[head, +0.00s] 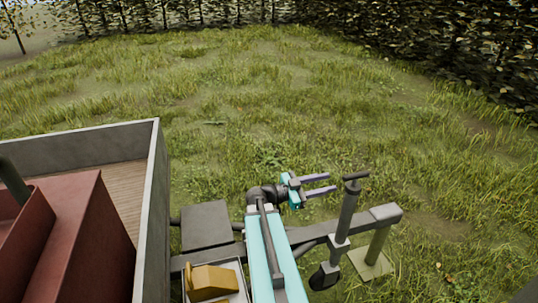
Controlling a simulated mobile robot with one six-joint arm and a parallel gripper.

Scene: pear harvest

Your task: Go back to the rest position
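My gripper (318,190) is in the middle of the head view, at the end of my cyan arm. Its two dark fingers point to the right and stand apart, with nothing between them. It is above the grass, to the left of a dark upright post with a crossbar (349,205). No pear can be made out in the view.
A grey-walled trailer (154,195) with a wooden floor and a dark red box (85,240) fills the lower left. A grey beam (370,217) with a foot plate (370,263) lies at right. Open grass spreads ahead to a leafy hedge (450,45).

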